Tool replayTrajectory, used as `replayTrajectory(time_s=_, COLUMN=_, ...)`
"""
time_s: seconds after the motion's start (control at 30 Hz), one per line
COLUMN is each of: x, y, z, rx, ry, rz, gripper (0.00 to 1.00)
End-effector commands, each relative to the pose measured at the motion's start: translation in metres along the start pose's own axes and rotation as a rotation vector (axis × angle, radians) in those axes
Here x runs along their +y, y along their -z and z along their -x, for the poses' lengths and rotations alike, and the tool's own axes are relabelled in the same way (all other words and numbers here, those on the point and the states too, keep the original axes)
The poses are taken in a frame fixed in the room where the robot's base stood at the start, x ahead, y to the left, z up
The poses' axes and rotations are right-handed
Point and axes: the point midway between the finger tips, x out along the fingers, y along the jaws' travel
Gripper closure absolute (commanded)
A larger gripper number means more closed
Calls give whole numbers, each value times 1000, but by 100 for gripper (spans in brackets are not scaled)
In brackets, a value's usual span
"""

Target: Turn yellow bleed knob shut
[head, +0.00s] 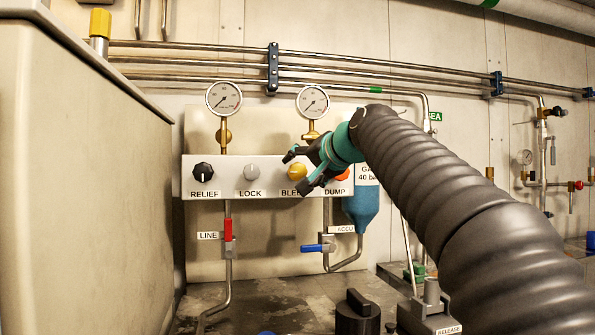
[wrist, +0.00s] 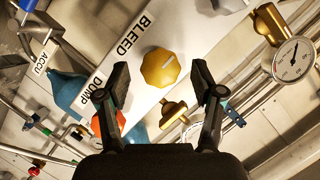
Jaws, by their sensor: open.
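The yellow bleed knob (head: 297,171) sits on the white panel strip, above the BLEED label. In the wrist view the knob (wrist: 160,67) is faceted, with a pale mark on its face, and lies between my two fingers, beyond their tips. My gripper (head: 303,168) is open in front of the strip, with one finger near the upper left of the knob and one at its lower right. In the wrist view my gripper (wrist: 160,82) shows nothing between its pads. I see no contact with the knob.
The orange DUMP knob (wrist: 121,119) is close behind one finger. The grey LOCK knob (head: 251,172) and black RELIEF knob (head: 203,172) are to the left. Gauges (head: 313,102) stand above the strip. A blue cylinder (head: 362,208) and the blue-handled ACCU valve (head: 318,248) are below.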

Motion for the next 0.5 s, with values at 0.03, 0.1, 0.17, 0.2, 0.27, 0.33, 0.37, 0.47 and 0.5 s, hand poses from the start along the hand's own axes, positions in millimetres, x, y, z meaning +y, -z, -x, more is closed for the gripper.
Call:
replayTrajectory(time_s=0.03, x=-1, y=0, z=-7, rx=-2, ry=0, rz=0, gripper=33)
replayTrajectory(time_s=0.1, x=-1, y=0, z=-15, rx=-2, ry=0, rz=0, gripper=33)
replayTrajectory(time_s=0.17, x=0, y=0, z=-20, rx=-1, ry=0, rz=0, gripper=33)
replayTrajectory(time_s=0.2, x=0, y=0, z=-22, rx=-1, ry=1, rz=0, gripper=33)
replayTrajectory(time_s=0.27, x=-1, y=0, z=-24, rx=0, ry=1, rz=0, gripper=33)
replayTrajectory(time_s=0.33, x=-1, y=0, z=-25, rx=1, ry=1, rz=0, gripper=33)
replayTrajectory(time_s=0.37, x=-1, y=0, z=-25, rx=1, ry=1, rz=0, gripper=33)
replayTrajectory(time_s=0.47, x=0, y=0, z=-26, rx=1, ry=1, rz=0, gripper=33)
replayTrajectory(time_s=0.5, x=0, y=0, z=-26, rx=1, ry=1, rz=0, gripper=33)
